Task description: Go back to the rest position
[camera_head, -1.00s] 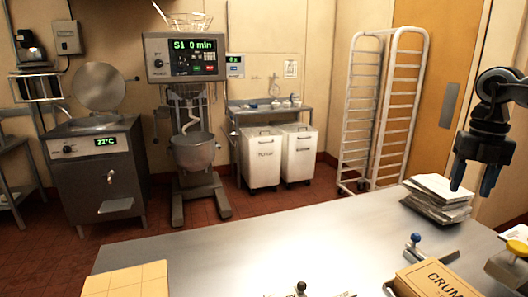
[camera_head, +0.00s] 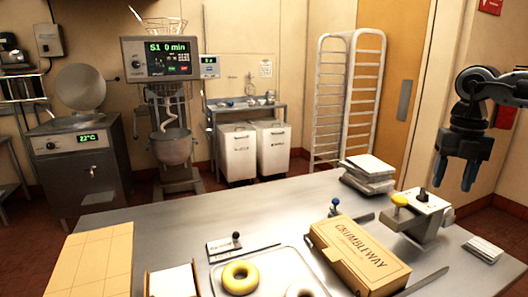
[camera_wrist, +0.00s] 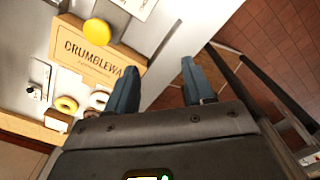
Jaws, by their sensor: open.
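My gripper (camera_head: 469,174) is at the right of the head view, raised above the right end of the metal table (camera_head: 300,205). Its two blue fingers point down, stand apart and hold nothing. In the wrist view my gripper (camera_wrist: 158,85) is also open and empty. The table and the red tiled floor show beyond its fingers there. No named object belongs to this task.
On the table are a Crumbleway box (camera_head: 358,256), a yellow-knobbed device (camera_head: 418,220), a paper stack (camera_head: 367,174), a tray (camera_head: 262,260) with a yellow donut (camera_head: 240,277), and a tan block (camera_head: 97,262). A white rack (camera_head: 347,95) stands behind.

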